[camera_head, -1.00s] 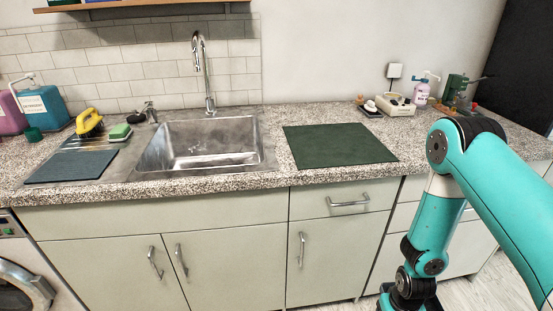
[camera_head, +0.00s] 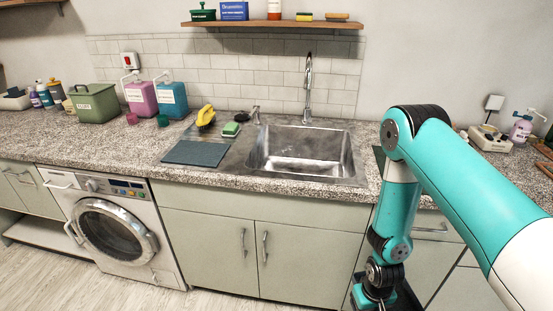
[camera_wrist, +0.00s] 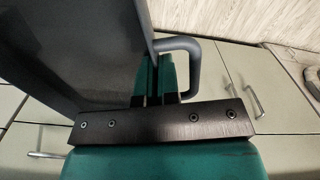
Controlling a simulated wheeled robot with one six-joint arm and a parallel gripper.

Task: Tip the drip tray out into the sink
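The sink (camera_head: 300,152) is a steel basin set in the speckled counter, right of centre in the head view, and it looks empty. My gripper (camera_wrist: 157,72) has its teal fingers close together at the loop handle of a dark grey drip tray (camera_wrist: 85,45) in the wrist view. They appear shut on the tray by this handle; the exact contact is partly hidden. In the head view my gripper hangs low in front of the cabinets, below and right of the sink. Only a dark piece of the tray shows there, behind my arm. The tray's contents cannot be seen.
A chrome tap (camera_head: 308,85) stands behind the sink. Left of it are a dark mat (camera_head: 196,153), a yellow brush (camera_head: 206,117) and a green sponge (camera_head: 231,129). A shelf (camera_head: 275,25) hangs above. A washing machine (camera_head: 112,228) stands at left. Floor is free in front.

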